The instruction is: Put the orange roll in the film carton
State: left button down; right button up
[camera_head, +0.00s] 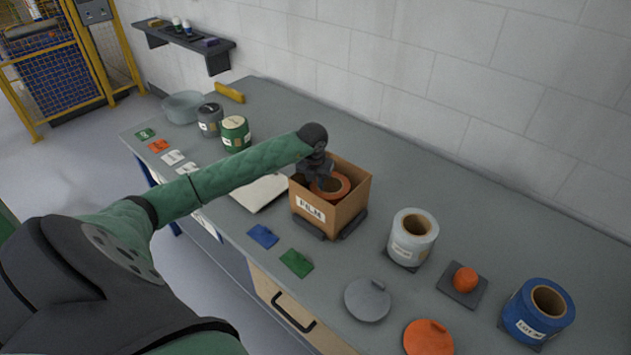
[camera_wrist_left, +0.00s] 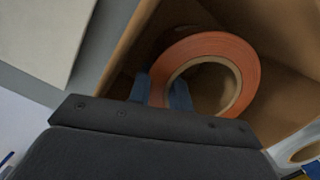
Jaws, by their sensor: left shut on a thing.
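The orange roll (camera_head: 334,187) is inside the open cardboard film carton (camera_head: 317,213), which has a white FILM label on its front. In the left wrist view the orange roll (camera_wrist_left: 247,73) shows as a ring with a cardboard core, within the carton's brown walls (camera_wrist_left: 125,75). My left gripper (camera_head: 321,178) reaches down into the carton from above. Its blue-grey fingers (camera_wrist_left: 163,92) are shut on the roll's near wall, one finger at the outside and one in the core. Whether the roll touches the carton floor is hidden. My right gripper is not in view.
Round grey (camera_head: 368,300) and orange (camera_head: 428,338) lids lie in front.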

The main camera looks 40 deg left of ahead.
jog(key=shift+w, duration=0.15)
pick_arm(q)
jog(key=c, duration=1.3)
grip_release()
jog(key=shift+f, duration=0.1)
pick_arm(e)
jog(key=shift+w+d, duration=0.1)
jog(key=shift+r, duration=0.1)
